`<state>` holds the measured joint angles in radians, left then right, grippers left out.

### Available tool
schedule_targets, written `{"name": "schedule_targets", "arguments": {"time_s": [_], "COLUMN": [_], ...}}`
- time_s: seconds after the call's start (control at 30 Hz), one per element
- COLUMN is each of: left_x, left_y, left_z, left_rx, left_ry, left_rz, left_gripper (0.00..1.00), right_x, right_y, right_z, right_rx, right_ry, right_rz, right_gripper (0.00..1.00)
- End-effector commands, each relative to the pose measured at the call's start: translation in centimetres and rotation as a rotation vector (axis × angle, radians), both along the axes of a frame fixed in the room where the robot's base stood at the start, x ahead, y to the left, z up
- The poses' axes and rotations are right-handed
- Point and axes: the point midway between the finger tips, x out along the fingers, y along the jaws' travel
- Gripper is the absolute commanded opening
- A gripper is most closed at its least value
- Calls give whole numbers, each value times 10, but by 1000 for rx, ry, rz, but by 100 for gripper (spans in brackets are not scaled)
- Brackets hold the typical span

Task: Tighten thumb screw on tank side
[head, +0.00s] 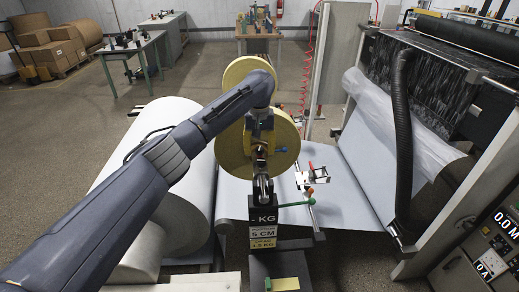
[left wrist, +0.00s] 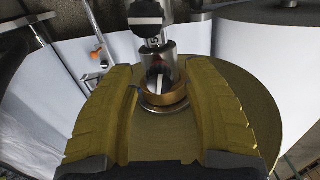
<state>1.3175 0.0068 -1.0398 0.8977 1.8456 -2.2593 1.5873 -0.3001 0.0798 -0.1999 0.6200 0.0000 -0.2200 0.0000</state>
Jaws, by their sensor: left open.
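My left gripper (head: 261,135) reaches over the machine's middle from the left and points down. In the left wrist view its two yellow fingers (left wrist: 160,72) are spread apart. A metal cylinder (left wrist: 158,68) with a brass-coloured ring (left wrist: 163,100) shows in the gap between them, and I see no clear contact. A dark knob (left wrist: 146,12) stands beyond the cylinder. I cannot tell which of these parts is the thumb screw, and no tank can be clearly made out. In the head view a metal fitting (head: 262,188) stands below the gripper. My right gripper is not seen.
A large white paper roll (head: 145,245) lies at left, and a white sheet (head: 345,190) spans to the right. A black hose (head: 403,130) hangs by the right machine. A labelled scale block (head: 263,233) stands in front. Orange and green handles (head: 309,192) are nearby.

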Motion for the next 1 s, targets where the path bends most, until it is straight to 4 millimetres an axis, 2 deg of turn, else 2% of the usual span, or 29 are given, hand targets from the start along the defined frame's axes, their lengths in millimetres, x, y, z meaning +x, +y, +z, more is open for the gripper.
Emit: {"name": "schedule_targets", "arguments": {"time_s": [0.3, 0.73, 1.0], "left_x": [0, 0, 0], "left_y": [0, 0, 0], "left_z": [-1, -1, -1], "left_rx": [0, 0, 0], "left_ry": [0, 0, -1], "left_rz": [0, 0, -7], "left_gripper": [51, 1, 0], "right_x": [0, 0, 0], "right_y": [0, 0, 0], "right_z": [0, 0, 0], "right_rx": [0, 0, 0], "right_ry": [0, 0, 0], "right_rz": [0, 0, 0], "right_gripper": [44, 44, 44]}}
